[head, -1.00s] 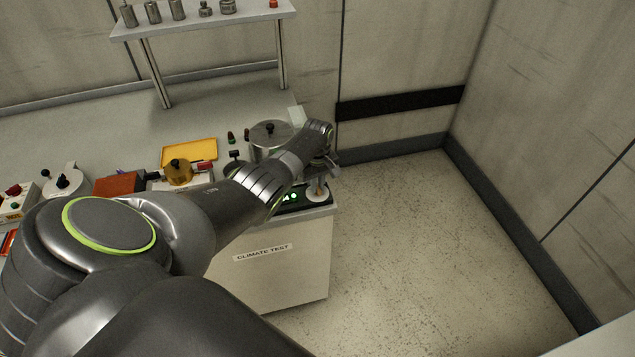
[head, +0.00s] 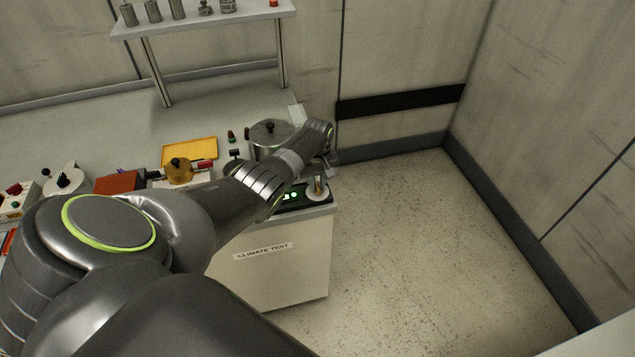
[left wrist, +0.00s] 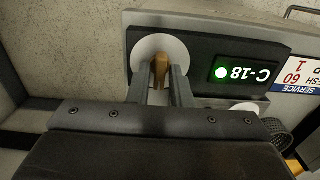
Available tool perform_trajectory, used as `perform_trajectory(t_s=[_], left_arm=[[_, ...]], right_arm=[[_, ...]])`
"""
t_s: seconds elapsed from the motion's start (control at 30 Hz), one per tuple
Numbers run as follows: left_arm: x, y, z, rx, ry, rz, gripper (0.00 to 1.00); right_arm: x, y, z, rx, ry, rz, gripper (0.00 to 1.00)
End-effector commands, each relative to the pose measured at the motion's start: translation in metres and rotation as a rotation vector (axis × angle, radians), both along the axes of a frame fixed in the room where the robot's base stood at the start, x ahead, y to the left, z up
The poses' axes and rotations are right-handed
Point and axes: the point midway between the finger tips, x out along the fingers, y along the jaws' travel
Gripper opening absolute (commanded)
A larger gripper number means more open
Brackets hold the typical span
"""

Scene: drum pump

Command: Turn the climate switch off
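The climate switch (left wrist: 160,66) is a small brass-coloured lever on a round white disc. It sits at the end of a dark panel on the climate test cabinet (head: 290,270); in the head view the switch (head: 317,186) shows just under my left gripper (head: 327,170). In the left wrist view, the two fingers of my left gripper (left wrist: 161,84) stand one on each side of the lever. They look slightly apart from it, with narrow gaps. A display (left wrist: 241,74) beside it shows a green light and C-18, upside down. My right gripper is not in view.
A lidded metal pot (head: 270,137) stands behind my left forearm. A yellow tray (head: 190,151), a brass pot (head: 178,171) and a red block (head: 118,184) lie further left on the bench. The floor right of the cabinet is clear.

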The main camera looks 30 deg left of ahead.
Motion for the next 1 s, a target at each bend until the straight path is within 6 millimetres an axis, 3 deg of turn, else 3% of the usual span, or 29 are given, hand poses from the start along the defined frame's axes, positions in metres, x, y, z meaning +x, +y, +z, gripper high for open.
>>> perform_trajectory(t_s=[0.1, 0.53, 1.0], left_arm=[[0.0, 0.0, 0.0, 0.0, 0.0, 0.0, 0.33], [0.0, 0.001, 0.009, 0.0, -0.001, 0.0, 0.33], [0.001, 0.001, 0.083, 0.002, -0.004, 0.0, 0.33]], right_arm=[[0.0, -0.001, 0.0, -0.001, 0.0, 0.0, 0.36], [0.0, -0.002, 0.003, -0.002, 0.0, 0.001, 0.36], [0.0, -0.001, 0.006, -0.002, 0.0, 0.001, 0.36]])
